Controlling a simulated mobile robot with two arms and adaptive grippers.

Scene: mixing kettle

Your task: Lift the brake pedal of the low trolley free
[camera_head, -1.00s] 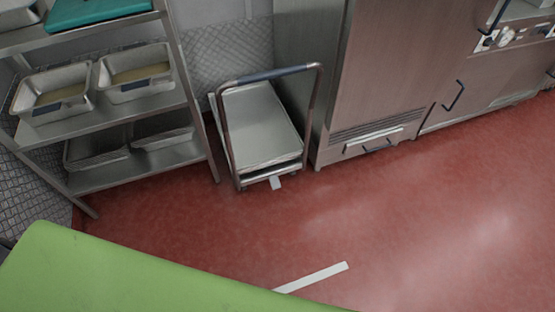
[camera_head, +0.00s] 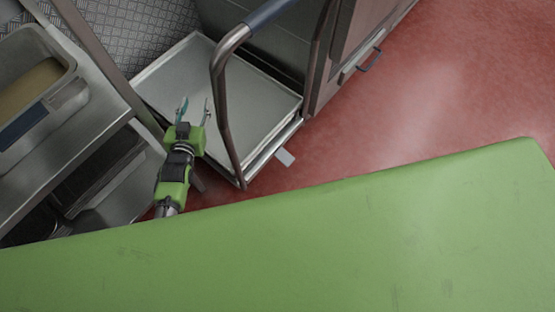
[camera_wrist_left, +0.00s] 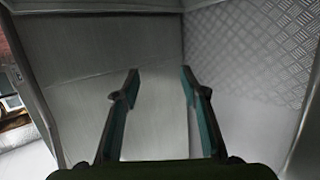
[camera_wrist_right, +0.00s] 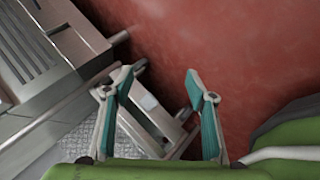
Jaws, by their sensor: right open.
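The low trolley (camera_head: 215,85) has a flat metal deck and an upright tube handle (camera_head: 222,110) with a dark blue grip. Its brake pedal (camera_head: 284,157) is a small pale tab jutting from the deck's near edge. My left gripper (camera_head: 194,106) is open and empty above the deck's left part, apart from the pedal; its fingers also show spread in the left wrist view (camera_wrist_left: 160,80). My right gripper (camera_wrist_right: 158,80) is open and empty, hidden from the head view. Between its fingers in the right wrist view, a pale tab (camera_wrist_right: 149,102), apparently the pedal, lies beyond the fingertips.
A shelf rack (camera_head: 85,130) with metal pans stands close on the left of my left arm. A metal cabinet (camera_head: 345,60) stands right of the trolley. Red floor (camera_head: 450,85) is clear at the right. My green body covers the lower head view.

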